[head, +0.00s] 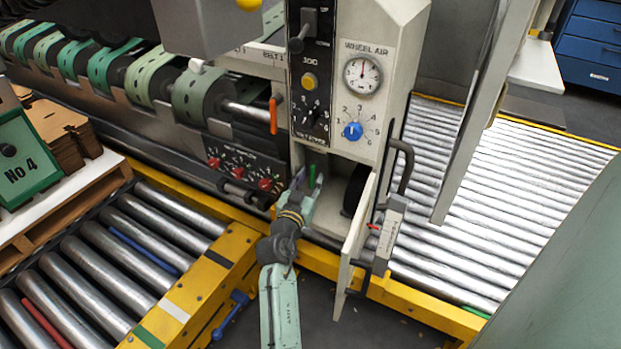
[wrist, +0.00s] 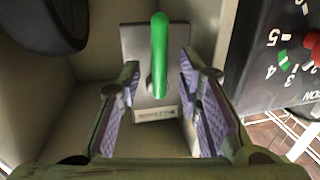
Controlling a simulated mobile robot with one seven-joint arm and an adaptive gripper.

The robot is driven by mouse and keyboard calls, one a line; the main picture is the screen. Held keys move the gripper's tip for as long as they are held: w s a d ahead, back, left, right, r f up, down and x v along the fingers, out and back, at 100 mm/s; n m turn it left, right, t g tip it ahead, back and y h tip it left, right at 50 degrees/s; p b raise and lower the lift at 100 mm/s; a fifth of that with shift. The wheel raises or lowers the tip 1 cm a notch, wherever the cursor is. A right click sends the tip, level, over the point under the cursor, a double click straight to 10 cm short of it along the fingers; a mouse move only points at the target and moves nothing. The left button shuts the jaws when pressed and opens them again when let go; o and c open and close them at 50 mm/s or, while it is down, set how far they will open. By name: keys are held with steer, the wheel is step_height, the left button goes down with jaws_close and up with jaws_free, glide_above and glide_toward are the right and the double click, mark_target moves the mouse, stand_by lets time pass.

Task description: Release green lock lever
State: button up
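The green lock lever (wrist: 159,55) stands upright on a grey plate (wrist: 136,45) inside the open cabinet. In the wrist view it lies between and just beyond my gripper's two purple-padded fingers (wrist: 160,105). The fingers are spread apart, with a gap on each side of the lever, and no contact shows. In the head view my gripper (head: 307,184) reaches into the cabinet, and a small part of the green lever (head: 312,175) shows at its tip.
The cabinet door (head: 356,235) stands open right of my arm. A dark wheel (head: 355,190) sits inside the cabinet; it also shows at upper left in the wrist view (wrist: 45,20). A black dial panel (wrist: 285,60) borders the opening at right. Yellow rails (head: 205,275) and rollers lie below.

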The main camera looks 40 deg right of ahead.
steer(key=shift+c, duration=0.3)
jaws_close()
stand_by(0.5)
